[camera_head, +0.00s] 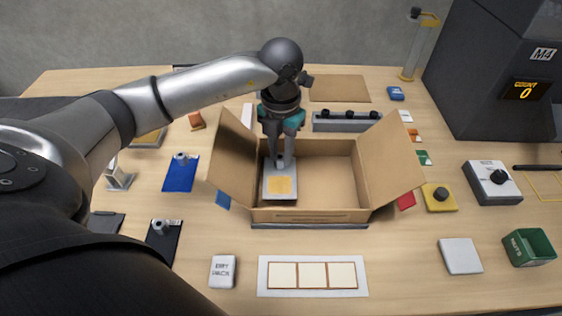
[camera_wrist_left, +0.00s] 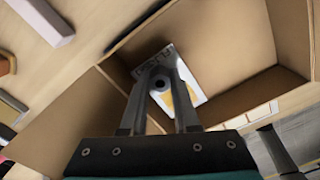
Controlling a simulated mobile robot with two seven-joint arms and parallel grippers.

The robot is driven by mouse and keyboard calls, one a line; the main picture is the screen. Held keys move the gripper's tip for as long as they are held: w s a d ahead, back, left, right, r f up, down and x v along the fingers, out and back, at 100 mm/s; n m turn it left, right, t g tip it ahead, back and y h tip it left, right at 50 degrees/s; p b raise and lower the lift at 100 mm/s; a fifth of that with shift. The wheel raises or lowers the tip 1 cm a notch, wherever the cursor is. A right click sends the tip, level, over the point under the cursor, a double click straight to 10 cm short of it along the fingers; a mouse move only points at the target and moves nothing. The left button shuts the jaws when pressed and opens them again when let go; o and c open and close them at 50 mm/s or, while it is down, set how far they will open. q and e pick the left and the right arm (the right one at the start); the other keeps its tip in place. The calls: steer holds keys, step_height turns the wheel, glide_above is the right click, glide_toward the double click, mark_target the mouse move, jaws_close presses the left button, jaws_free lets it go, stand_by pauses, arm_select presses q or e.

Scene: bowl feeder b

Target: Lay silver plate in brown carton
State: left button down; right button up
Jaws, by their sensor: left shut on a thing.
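The brown carton (camera_head: 318,215) stands open at the middle of the table, its side flaps folded outward. The silver plate (camera_head: 279,194), with a yellow square on it, is inside the carton at its left end. My left gripper (camera_head: 280,160) reaches down into the carton and is shut on a part of the plate, near its far edge. In the left wrist view the gripper's fingers (camera_wrist_left: 160,90) close around a round dark-centred knob on the plate (camera_wrist_left: 185,75). Whether the plate rests on the carton floor is hard to tell. My right gripper is not in view.
The right part of the carton floor (camera_head: 325,180) is bare. A white card with three cream squares (camera_head: 312,275) lies in front. A yellow button box (camera_head: 439,197), a grey knob box (camera_head: 491,183) and a green bin (camera_head: 528,247) stand right.

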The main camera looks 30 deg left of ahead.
mark_target(281, 155)
arm_select(q)
steer(key=shift+f, duration=1.6)
steer(key=shift+b, duration=0.3)
steer(key=shift+f, duration=0.2)
steer(key=c, duration=0.7)
jaws_free()
steer(key=shift+o, duration=0.2)
steer(key=shift+r, duration=0.15)
step_height(281, 155, up, 12)
steer(key=shift+f+p, duration=0.25)
steer(key=shift+p, duration=0.85)
steer(key=shift+r, duration=0.35)
